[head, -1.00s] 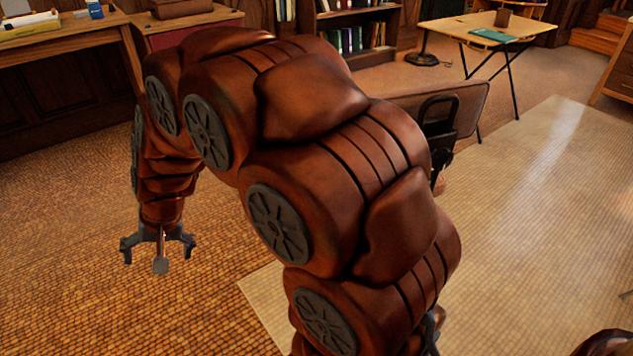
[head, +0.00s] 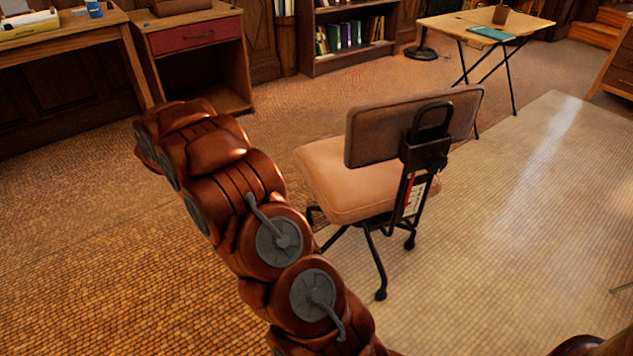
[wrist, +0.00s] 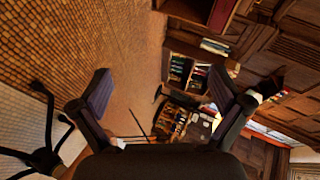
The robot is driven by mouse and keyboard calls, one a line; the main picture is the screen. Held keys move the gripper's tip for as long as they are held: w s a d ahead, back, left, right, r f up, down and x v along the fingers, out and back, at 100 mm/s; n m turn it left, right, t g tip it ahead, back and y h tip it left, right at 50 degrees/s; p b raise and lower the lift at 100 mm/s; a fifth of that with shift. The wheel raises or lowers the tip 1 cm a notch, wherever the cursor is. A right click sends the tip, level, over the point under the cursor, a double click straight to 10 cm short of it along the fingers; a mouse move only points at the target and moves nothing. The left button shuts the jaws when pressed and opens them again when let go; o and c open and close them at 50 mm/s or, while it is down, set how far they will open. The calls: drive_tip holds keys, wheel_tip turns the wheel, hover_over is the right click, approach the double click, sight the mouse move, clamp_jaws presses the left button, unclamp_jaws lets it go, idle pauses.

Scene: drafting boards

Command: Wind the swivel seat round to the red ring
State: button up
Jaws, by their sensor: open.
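The swivel seat (head: 330,180) is a tan cushion with a brown backrest (head: 400,130), on a black wheeled base. The backrest stands on its near right side in the head view. A narrow red strip (head: 410,190) and a white label show below the backrest on the support; I cannot make out a red ring. My gripper (wrist: 160,80) is open and empty in the wrist view. In the head view it is hidden behind my arm, which reaches to the left of the seat. Dark legs (wrist: 45,155), probably the chair's base, show at the wrist view's lower left.
A desk (head: 60,50) and a cabinet with a red drawer (head: 195,35) stand at the back left. A bookcase (head: 350,63) is at the back. A folding table (head: 485,26) is beyond the chair. Open floor lies left of the chair, with a pale mat (head: 530,200) right.

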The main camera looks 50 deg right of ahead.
sight(310, 186)
drive_tip(key=s+d+f+m+g+h+p, duration=0.1)
drive_tip(key=s+d+f+m+g+h, duration=0.35)
drive_tip(key=d, duration=0.35)
drive_tip(key=s+d+f+m+g+h+p, duration=0.1)
drive_tip(key=s+d+f+m+g+h, duration=0.25)
drive_tip(key=s+d+m, duration=0.35)
drive_tip(key=s+d+f+m+g, duration=0.1)
drive_tip(key=s+f+m+g, duration=0.1)
drive_tip(key=s, duration=0.3)
drive_tip(key=s+d+f+m+g+p, duration=0.1)
drive_tip(key=s+f+m+g, duration=0.1)
drive_tip(key=s+g, duration=0.3)
drive_tip(key=s+d+f+m+g, duration=0.1)
drive_tip(key=s+f+m+g, duration=0.2)
drive_tip(key=s, duration=0.3)
drive_tip(key=shift+f+g+h+p, duration=0.3)
drive_tip(key=shift+f+g+p, duration=0.1)
drive_tip(key=shift+f, duration=0.15)
drive_tip(key=shift+s+d, duration=0.2)
drive_tip(key=shift+s, duration=0.05)
drive_tip(key=b+x, duration=0.1)
drive_tip(key=x, duration=0.6)
drive_tip(key=shift+d, duration=0.2)
